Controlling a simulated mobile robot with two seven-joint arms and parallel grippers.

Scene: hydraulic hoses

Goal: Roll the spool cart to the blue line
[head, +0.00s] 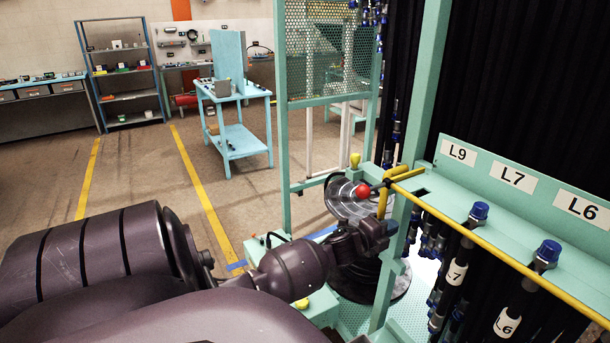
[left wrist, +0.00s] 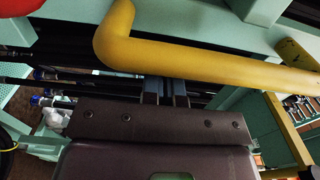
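A silver reel (head: 343,197) and a black round disc below it stand by a teal frame; I take them for part of the spool cart, mostly hidden behind my left arm. A yellow bar (head: 383,204) rises beside my left gripper (head: 376,236). In the left wrist view, a yellow bar (left wrist: 220,55) crosses over my gripper fingers (left wrist: 165,90). These are close together with a narrow gap; their tips are hidden, so I cannot tell whether they hold anything. Pieces of the blue line (head: 236,266) show on the floor left of the reel. My right gripper is out of view.
A teal rack (head: 510,185) with labels L9, L7 and L6, blue-capped hoses and a long yellow rail fills the right. A red ball (head: 363,190) sits by the yellow bar. A light-blue work table (head: 234,130) stands behind. Open floor with yellow lines (head: 200,190) lies left.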

